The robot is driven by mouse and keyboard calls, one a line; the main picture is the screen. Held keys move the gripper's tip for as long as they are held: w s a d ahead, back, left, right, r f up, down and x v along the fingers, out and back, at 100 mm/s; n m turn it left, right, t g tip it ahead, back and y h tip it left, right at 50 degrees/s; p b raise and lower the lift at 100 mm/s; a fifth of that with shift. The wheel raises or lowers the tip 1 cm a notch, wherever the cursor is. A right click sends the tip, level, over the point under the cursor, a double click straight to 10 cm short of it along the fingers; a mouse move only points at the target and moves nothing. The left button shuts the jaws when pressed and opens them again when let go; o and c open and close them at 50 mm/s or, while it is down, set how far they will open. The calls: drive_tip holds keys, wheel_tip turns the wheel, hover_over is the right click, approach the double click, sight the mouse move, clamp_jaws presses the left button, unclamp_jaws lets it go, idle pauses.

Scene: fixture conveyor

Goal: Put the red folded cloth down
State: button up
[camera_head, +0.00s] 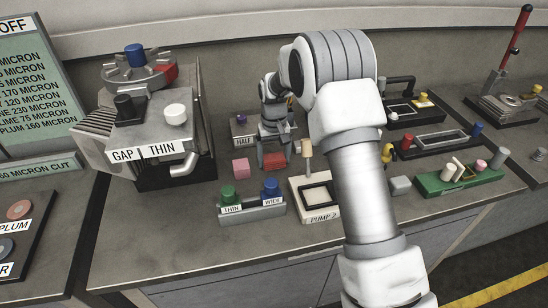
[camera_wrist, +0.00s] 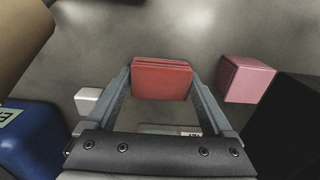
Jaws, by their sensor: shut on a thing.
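The red folded cloth (camera_wrist: 162,79) is a small layered stack between the two fingers of my gripper (camera_wrist: 160,85) in the wrist view. My gripper is shut on it, with a finger against each side. In the head view the cloth (camera_head: 275,161) shows between the fingers, low over the grey bench top (camera_head: 240,258). I cannot tell whether its underside touches the bench. My forearm covers part of the bench to the right of it.
A pink block (camera_head: 241,167) sits close to the cloth on the left; the wrist view shows it on the right (camera_wrist: 247,79). A THIN/WIDE holder (camera_head: 252,210) and PUMP 2 base (camera_head: 325,214) stand nearer. The GAP THIN machine (camera_head: 155,137) is left. A HALF block (camera_head: 243,128) stands behind.

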drive_tip(key=shift+f, duration=0.15)
drive_tip(key=o, duration=0.9)
